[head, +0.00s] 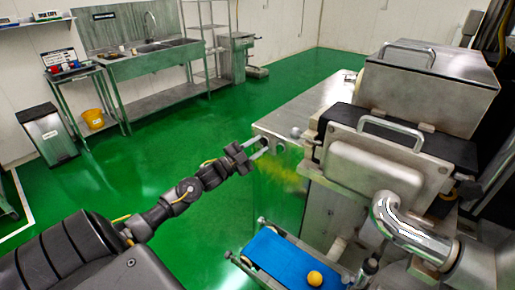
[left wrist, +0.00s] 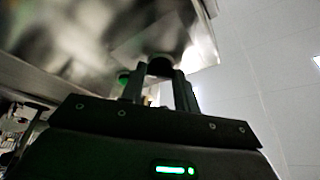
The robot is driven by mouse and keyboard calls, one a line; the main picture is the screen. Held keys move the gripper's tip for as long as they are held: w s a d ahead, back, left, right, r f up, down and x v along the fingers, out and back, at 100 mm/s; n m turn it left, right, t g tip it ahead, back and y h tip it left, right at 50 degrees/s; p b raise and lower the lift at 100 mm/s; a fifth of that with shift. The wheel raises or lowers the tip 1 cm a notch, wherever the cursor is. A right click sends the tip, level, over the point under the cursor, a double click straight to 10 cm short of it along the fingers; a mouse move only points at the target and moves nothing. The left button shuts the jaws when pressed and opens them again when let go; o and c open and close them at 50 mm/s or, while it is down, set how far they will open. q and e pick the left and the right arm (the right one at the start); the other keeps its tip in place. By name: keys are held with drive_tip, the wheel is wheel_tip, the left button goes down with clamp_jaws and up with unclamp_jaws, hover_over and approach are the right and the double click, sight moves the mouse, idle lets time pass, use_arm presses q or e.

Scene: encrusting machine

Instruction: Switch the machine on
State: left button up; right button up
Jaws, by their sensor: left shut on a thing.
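The steel encrusting machine (head: 278,190) fills the right side of the head view. My left gripper (head: 262,147) reaches its side panel near the upper corner. In the left wrist view, a dark round knob (left wrist: 160,66) on the metal panel sits between the fingertips of my left gripper (left wrist: 160,80), which is shut on it. A small green button (left wrist: 123,77) shows just left of the fingers. The knob's marking and turned position cannot be made out. My right gripper is not in view.
A blue conveyor belt (head: 272,258) with an orange ball (head: 314,278) on it projects low on the machine's front. Green floor (head: 170,150) is clear left of the machine.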

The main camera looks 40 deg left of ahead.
use_arm(q)
drive_tip(key=shift+m, duration=0.4)
drive_tip(key=o, duration=1)
drive_tip(key=b+v, duration=0.3)
drive_tip(key=v, duration=0.7)
drive_tip(key=shift+s+a, duration=0.15)
drive_tip(key=shift+s, duration=0.25)
